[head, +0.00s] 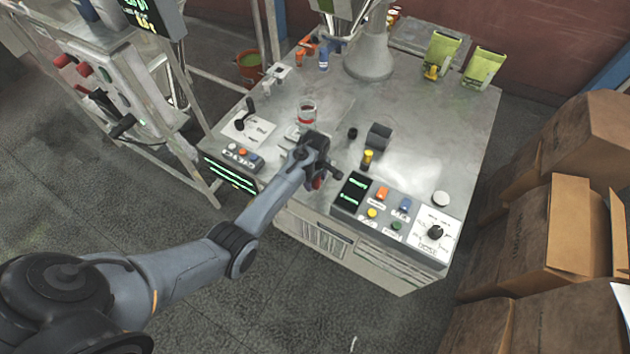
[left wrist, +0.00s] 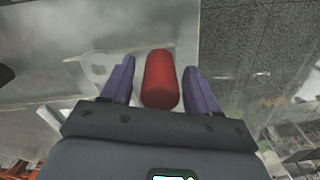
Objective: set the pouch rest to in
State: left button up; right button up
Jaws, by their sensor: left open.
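My left gripper (head: 318,178) is at the front edge of the machine's metal top. In the left wrist view its two purple fingers (left wrist: 160,68) are open on either side of a red cylindrical grip (left wrist: 161,80), with a gap on each side. A bit of this red grip (head: 318,184) shows beside the gripper in the head view. The grip seems to belong to the pouch rest, but my gripper and wrist hide most of that part, so its position cannot be told. My right gripper is not in view.
A control panel (head: 352,206) with buttons and a dose dial (head: 435,232) is right of the gripper. A black lever (head: 250,106) and a small button box (head: 233,160) are to the left. Cardboard boxes (head: 528,228) stand at the right. A yellow-topped knob (head: 367,158) is close by.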

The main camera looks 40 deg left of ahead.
pick_arm(q)
jog(key=shift+f, duration=0.25)
jog(key=shift+c, duration=0.4)
grip_shut()
